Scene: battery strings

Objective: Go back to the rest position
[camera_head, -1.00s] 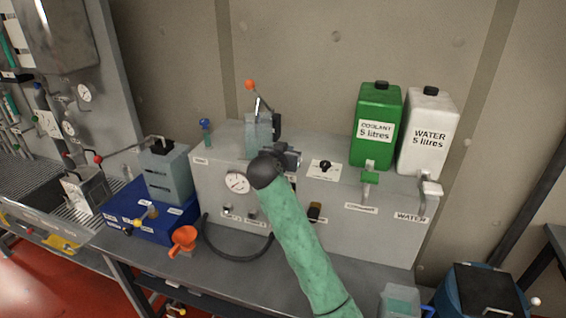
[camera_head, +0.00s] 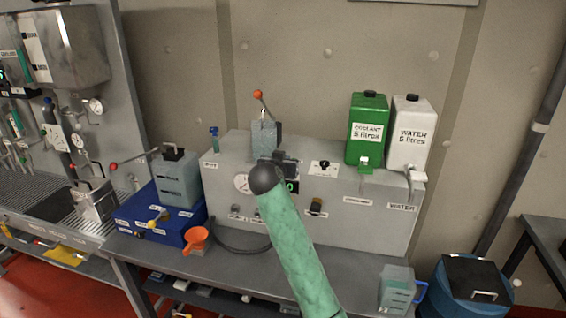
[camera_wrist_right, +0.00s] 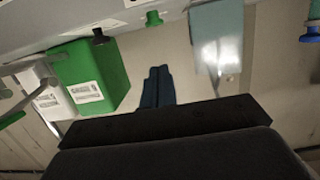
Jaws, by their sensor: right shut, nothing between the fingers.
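My right arm, in a green sleeve with a black wrist, reaches up from the bottom of the head view. Its dark gripper (camera_head: 285,162) is in front of the grey machine box (camera_head: 350,217), partly hidden by the wrist. In the right wrist view the two dark fingers (camera_wrist_right: 157,86) are together and empty. Whether they touch the box cannot be told. My left gripper is not in view.
On the box stand a green coolant can (camera_head: 367,130) and a white water can (camera_head: 409,140). A clear jug (camera_head: 396,290) stands front right, beside a blue bin (camera_head: 470,288).

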